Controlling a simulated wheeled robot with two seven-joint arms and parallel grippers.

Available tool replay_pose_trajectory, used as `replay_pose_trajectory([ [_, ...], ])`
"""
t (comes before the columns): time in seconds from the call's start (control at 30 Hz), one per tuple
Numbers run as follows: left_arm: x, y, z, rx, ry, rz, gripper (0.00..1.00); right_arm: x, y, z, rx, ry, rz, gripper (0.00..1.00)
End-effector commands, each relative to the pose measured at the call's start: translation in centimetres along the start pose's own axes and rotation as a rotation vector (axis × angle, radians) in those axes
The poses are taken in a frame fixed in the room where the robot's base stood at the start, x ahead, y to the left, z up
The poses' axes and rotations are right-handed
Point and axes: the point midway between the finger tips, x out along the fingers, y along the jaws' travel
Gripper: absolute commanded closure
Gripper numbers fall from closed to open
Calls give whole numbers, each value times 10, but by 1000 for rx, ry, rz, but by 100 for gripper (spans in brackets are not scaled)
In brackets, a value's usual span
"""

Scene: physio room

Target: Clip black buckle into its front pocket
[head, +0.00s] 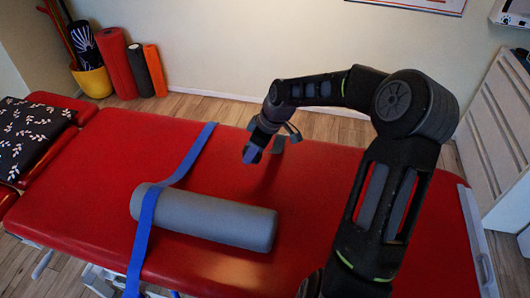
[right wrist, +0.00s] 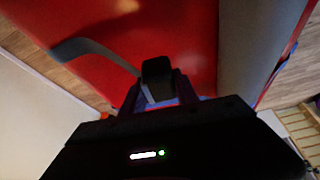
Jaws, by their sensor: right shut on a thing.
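My right gripper (head: 252,151) hangs above the red table, behind the right end of the grey roller. In the right wrist view it is shut on the black buckle (right wrist: 158,70), which stands out between the fingertips. A bit of blue shows between the fingers, below the buckle. A blue strap (head: 144,222) runs across the table and over the roller's left part. The front pocket cannot be made out in either view. My left gripper is not in view.
The grey roller (head: 220,222) lies on the red table (head: 105,153); it also shows in the right wrist view (right wrist: 245,45). A curved grey strip (right wrist: 95,52) extends past the table's edge near the buckle. A patterned dark cushion (head: 32,130) lies left.

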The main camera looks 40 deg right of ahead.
Motion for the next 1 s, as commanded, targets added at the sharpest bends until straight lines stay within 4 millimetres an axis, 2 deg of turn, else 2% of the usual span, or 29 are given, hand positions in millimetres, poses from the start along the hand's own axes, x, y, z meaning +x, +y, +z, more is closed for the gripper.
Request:
replay_pose_trajectory([
  [0.03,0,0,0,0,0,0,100,-1,-12,-15,20,2,13,100],
  [0.2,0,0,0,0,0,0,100,-3,-49,-63,160,4,75,100],
  [0.4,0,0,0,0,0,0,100,-11,-93,-114,334,6,146,100],
  [0.5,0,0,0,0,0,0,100,-16,-110,-133,409,5,176,100],
  [0.7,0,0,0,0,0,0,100,-22,-130,-152,498,3,209,100],
  [1.0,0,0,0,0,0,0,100,-23,-130,-153,511,2,213,100],
])
